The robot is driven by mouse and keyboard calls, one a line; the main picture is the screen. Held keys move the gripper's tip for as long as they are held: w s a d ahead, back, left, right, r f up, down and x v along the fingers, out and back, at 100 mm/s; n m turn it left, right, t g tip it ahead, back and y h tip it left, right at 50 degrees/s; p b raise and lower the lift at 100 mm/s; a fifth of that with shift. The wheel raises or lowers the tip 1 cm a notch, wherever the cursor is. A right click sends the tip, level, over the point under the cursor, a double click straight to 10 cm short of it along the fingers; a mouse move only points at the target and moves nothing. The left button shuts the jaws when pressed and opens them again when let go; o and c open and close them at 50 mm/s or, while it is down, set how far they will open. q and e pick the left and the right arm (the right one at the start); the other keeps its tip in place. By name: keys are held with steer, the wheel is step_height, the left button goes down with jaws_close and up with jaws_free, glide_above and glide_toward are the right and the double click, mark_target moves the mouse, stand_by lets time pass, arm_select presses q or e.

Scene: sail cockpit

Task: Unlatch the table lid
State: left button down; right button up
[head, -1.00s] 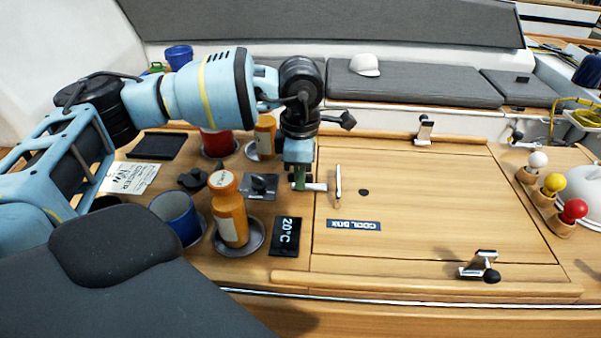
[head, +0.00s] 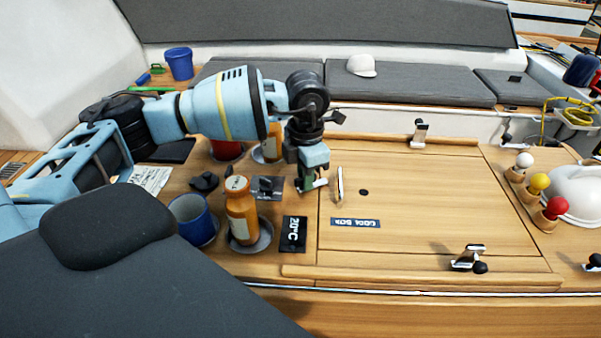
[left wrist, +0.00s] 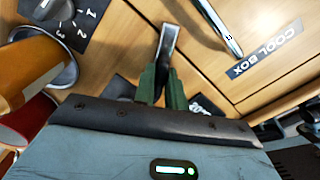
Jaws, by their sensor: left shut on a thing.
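The table lid (head: 430,205) is a flat wooden panel marked COOL BOX, lying closed in the table. My left gripper (head: 312,180) is at the lid's left edge, pointing down. Its green fingers (left wrist: 162,85) are shut on a silver latch lever (left wrist: 168,42), which sticks out past the fingertips toward the lid. The lever's base is hidden by the gripper. A slim silver handle (head: 340,184) lies on the lid just right of the gripper, apart from it. My right gripper is not in view.
Silver clamps stand at the lid's far edge (head: 419,133) and near edge (head: 469,258). An orange bottle (head: 241,215), a blue mug (head: 193,219) and a dial plate (head: 267,188) sit close left of the gripper. Coloured knobs (head: 538,184) stand right of the lid.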

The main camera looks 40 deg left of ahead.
arm_select(q)
steer(key=n, duration=0.1)
steer(key=n+p, duration=0.1)
steer(key=n, duration=0.1)
steer(key=shift+r, duration=0.25)
steer(key=shift+n+p, duration=0.6)
steer(key=shift+n, duration=0.3)
steer(key=n, duration=0.3)
steer(key=shift+f+n, duration=0.25)
steer(key=shift+n, duration=1.95)
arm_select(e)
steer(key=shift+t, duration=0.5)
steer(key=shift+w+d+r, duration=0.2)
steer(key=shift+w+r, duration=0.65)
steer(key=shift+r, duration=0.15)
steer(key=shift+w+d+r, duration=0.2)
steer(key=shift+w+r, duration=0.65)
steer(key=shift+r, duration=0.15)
arm_select(q)
steer(key=c, duration=1.4)
jaws_free()
steer(key=shift+c, duration=0.2)
steer(key=shift+r, duration=0.1)
steer(key=shift+r, duration=3.8)
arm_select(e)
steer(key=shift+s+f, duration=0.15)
